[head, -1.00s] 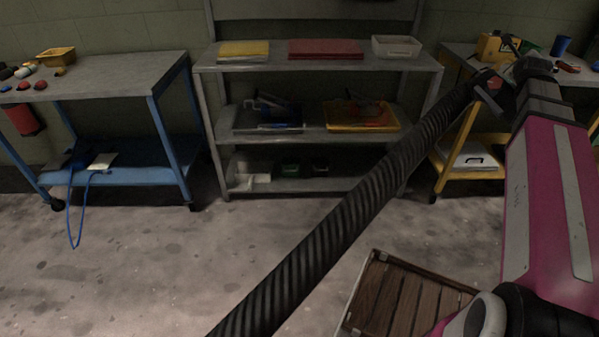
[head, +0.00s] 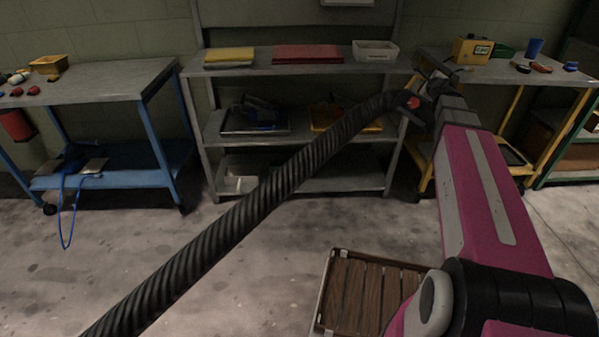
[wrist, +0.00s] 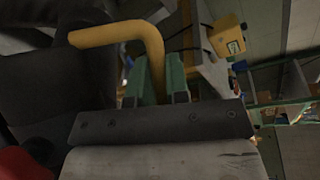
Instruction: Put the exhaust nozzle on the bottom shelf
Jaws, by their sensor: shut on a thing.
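My gripper (head: 416,108) is at the far end of my pink arm, in front of the upper right of the grey shelf unit (head: 290,68). It is shut on the exhaust nozzle, at the end of a thick black ribbed hose (head: 235,212). The bottom shelf (head: 345,184) is low in the unit and partly covered by the hose.
A pale bin (head: 238,184) stands at the bottom shelf's left; its right part looks clear. Trays fill the middle shelf. A blue cart (head: 110,180) stands left, a yellow-framed cart (head: 515,105) right. A wooden slatted crate (head: 335,285) is on the floor before me.

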